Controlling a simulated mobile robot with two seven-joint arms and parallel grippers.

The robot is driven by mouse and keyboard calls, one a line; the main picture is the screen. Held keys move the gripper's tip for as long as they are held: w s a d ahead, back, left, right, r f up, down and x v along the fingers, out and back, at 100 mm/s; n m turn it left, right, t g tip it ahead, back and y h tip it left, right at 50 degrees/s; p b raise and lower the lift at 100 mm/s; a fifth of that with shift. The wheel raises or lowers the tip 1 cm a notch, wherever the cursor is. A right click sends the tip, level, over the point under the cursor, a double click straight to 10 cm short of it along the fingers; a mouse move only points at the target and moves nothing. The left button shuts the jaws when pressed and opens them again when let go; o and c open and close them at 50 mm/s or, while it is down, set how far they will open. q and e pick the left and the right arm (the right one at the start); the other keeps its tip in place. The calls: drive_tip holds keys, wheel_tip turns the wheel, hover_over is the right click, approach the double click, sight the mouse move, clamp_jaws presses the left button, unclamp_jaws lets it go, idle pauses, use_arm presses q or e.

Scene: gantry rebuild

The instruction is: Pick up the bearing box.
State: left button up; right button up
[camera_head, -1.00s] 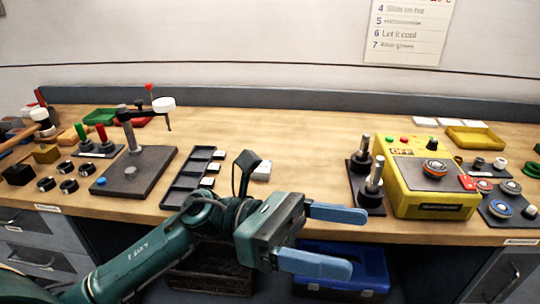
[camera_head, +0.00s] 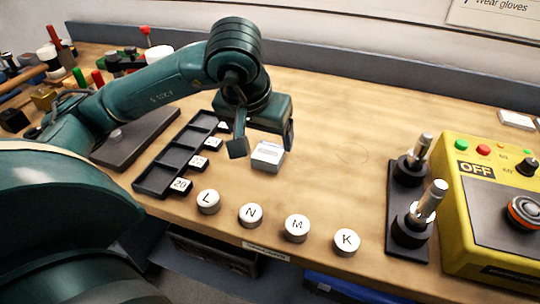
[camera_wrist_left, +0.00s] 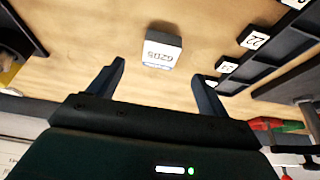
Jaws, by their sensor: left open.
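The bearing box is a small white and grey box (camera_head: 267,156) standing on the wooden bench, right of a black slotted tray. In the left wrist view the box (camera_wrist_left: 162,52) shows a label reading 6205, upside down. My left gripper (camera_wrist_left: 160,74) is open and empty. Its two fingers point toward the box, which lies ahead of the gap between the fingertips, apart from them. My right gripper is not in view.
The black tray (camera_head: 167,172) with numbered tags lies left of the box. Several round lettered caps (camera_head: 297,228) line the front edge. A stand with metal posts (camera_head: 409,200) and a yellow control box (camera_head: 463,220) are at right. Bare bench lies between box and stand.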

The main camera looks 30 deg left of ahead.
sight(269, 151)
use_arm(q)
drive_tip(key=x, duration=0.7)
drive_tip(key=shift+w+a, duration=0.15)
drive_tip(key=shift+w, duration=0.2)
drive_tip(key=shift+c, duration=0.2)
drive_tip(key=c, duration=1.1)
